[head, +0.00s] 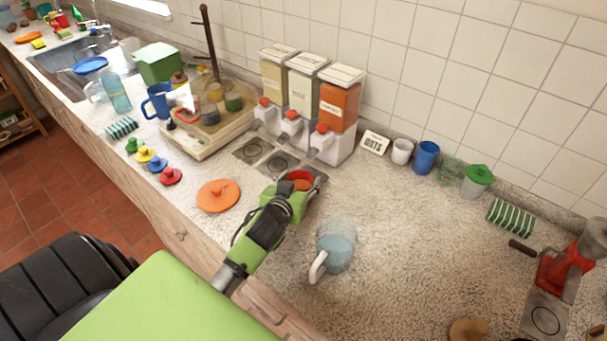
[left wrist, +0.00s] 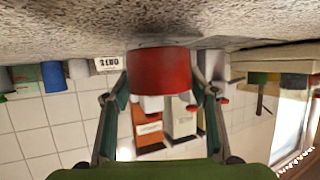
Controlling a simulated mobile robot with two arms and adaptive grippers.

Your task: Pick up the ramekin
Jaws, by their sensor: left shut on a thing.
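The red ramekin (head: 300,176) is on the speckled counter in front of the dispensers. In the left wrist view, which is upside down, the ramekin (left wrist: 160,72) sits between my two fingers, with its far side at or close to the counter surface; I cannot tell if there is a gap. My left gripper (head: 298,190) is shut on the ramekin, with one finger on each side. The gripper hides part of the ramekin in the head view. My right gripper is not in view.
A dispenser with three containers (head: 339,106) stands behind the ramekin. An orange lid (head: 217,195) lies to the left. A wooden tray (head: 188,148) is farther left. The counter right of the pitcher is mostly clear.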

